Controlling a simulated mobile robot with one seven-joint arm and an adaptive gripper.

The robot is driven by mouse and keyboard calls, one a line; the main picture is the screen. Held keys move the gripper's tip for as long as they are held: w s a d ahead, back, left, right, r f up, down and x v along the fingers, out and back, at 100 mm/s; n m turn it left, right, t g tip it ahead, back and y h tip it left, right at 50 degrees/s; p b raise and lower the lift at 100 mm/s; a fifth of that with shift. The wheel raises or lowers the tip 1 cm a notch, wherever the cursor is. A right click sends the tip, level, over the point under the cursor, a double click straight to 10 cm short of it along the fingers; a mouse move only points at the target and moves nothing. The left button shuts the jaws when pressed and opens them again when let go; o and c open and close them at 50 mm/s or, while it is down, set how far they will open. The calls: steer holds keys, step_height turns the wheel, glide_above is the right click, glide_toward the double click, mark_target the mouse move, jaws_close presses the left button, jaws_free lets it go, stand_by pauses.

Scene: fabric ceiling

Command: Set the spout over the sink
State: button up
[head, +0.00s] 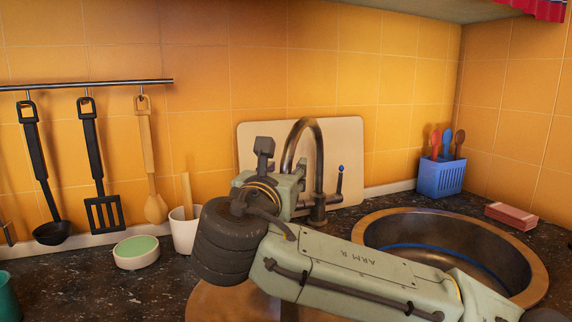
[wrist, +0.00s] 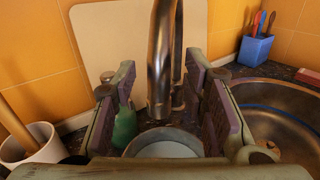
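The metal spout (head: 318,150) arches up from its base beside the sink, and its free end comes down on the left, partly behind my gripper. In the wrist view the spout (wrist: 162,60) hangs between the fingers of my gripper (wrist: 165,100). The fingers are apart, with a gap seen on the left; contact on the right is unclear. The round sink (head: 537,275) lies to the right of the spout, partly hidden by my arm; its bowl also shows in the wrist view (wrist: 285,112). A blue-tipped lever (head: 340,178) stands right of the spout.
A cream board (head: 345,135) leans on the wall behind the spout. A blue utensil holder (head: 440,178) and a pink block (head: 510,216) stand behind the sink. A white cup (head: 184,232) and green-topped dish (head: 136,252) sit left. A grey round vessel (wrist: 165,145) shows below the spout.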

steer(key=shift+x, duration=1)
steer(key=shift+c, duration=0.2)
jaws_close()
